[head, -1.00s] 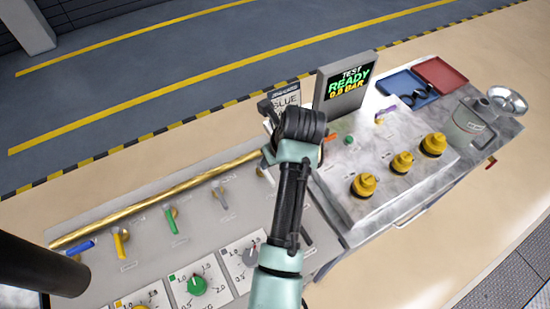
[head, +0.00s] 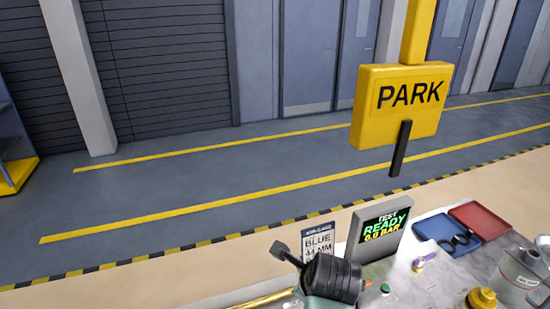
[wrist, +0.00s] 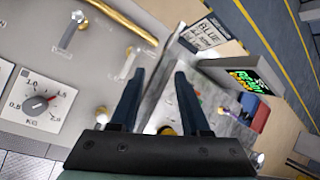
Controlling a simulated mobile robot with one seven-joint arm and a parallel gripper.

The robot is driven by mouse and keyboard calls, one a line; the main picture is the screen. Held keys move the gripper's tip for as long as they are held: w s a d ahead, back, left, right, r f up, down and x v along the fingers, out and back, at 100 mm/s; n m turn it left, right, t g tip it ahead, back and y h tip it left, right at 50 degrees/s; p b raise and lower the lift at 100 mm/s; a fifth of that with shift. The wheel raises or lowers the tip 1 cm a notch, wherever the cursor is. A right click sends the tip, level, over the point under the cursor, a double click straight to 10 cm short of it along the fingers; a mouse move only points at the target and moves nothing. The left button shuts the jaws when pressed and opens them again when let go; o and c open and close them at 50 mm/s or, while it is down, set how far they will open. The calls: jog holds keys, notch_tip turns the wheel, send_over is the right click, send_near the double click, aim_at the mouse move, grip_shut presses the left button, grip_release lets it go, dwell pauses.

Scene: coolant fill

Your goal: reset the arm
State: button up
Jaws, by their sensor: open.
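My gripper (wrist: 159,74) is open and empty in the wrist view. Its two dark fingers stand apart over the seam between the grey valve panel (wrist: 60,55) and the bench (wrist: 235,130). In the head view my dark wrist and gripper (head: 284,252) show at the bottom, in front of the blue label card (head: 318,241). The fingertips are hard to make out there. A yellow PARK box (head: 402,105) hangs from a yellow post at the upper right, with a black bar (head: 400,148) at its front. My gripper is below and left of it in the picture.
A test screen (head: 380,230) reading READY 0.0 BAR stands just right of my gripper. A blue tray (head: 430,228), a red tray (head: 480,220), a metal can (head: 518,276) and a yellow knob (head: 482,299) are on the bench. A brass pipe (wrist: 125,22) crosses the panel. The floor behind is clear.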

jog(key=s+a+r+n+t, duration=0.1)
jog(key=a+r+n+t, duration=0.15)
jog(key=r+n, duration=0.6)
jog(key=a+r+n+t, duration=0.2)
jog(key=r+n+t, duration=0.2)
jog(key=r+n, duration=0.5)
jog(key=s+a+r+n+t, duration=0.15)
jog(key=r+n+t, duration=0.25)
jog(key=r+n, duration=0.45)
jog(key=s+r+t+b, duration=0.2)
jog(key=s+r+t, duration=0.3)
jog(key=r, duration=0.6)
jog(key=s+r+t+b, duration=0.3)
jog(key=s+r+t, duration=0.2)
jog(key=s+r, duration=0.3)
notch_tip(320, 180, up, 4)
jog(key=shift+a, duration=0.45)
jog(key=shift+s, duration=0.1)
